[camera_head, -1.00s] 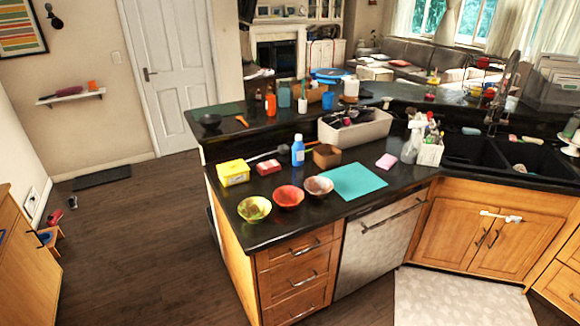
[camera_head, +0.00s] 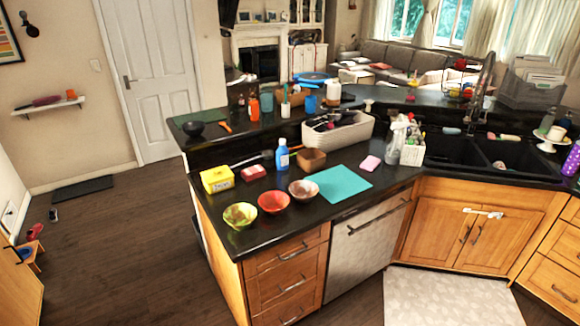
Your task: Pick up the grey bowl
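A greyish bowl (camera_head: 304,191) with a brown-stained inside sits upright on the black counter, at the right end of a row of three bowls. A red bowl (camera_head: 273,202) is just left of it, and a yellow-green bowl (camera_head: 240,215) is at the left end near the counter's corner. A dark, nearly black bowl (camera_head: 193,129) stands on the raised back ledge at the left. Neither of my grippers is in view.
A teal mat (camera_head: 341,183) lies right of the greyish bowl. Behind the bowls are a yellow box (camera_head: 216,179), a blue bottle (camera_head: 282,155) and a brown box (camera_head: 312,159). A black double sink (camera_head: 470,152) is at the right. The wooden floor at the left is mostly clear.

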